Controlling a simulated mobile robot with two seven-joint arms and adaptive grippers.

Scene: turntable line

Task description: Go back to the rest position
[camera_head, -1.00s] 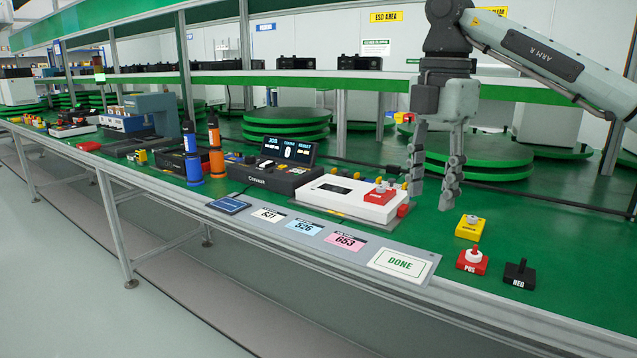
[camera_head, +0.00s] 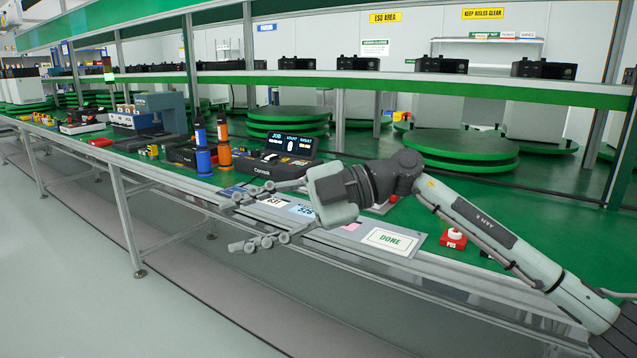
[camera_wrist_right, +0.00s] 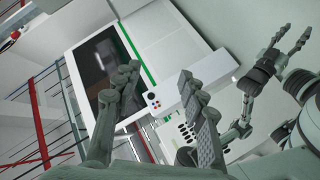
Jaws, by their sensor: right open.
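My right gripper (camera_head: 242,219) is open and empty in the head view. It hangs over the bench's front edge, with its fingers pointing left, in front of the control console (camera_head: 275,167). In the right wrist view the two fingers of my right gripper (camera_wrist_right: 160,98) stand apart with nothing between them. A second grey arm with a gripper (camera_wrist_right: 288,48) shows at the right of that view, apparently my left one. My left arm does not show in the head view.
The green bench (camera_head: 365,168) carries a blue bottle (camera_head: 203,158), an orange bottle (camera_head: 224,153), a DONE card (camera_head: 392,240) and a red POS block (camera_head: 453,239). My forearm crosses above the right part. Open floor (camera_head: 60,270) lies in front.

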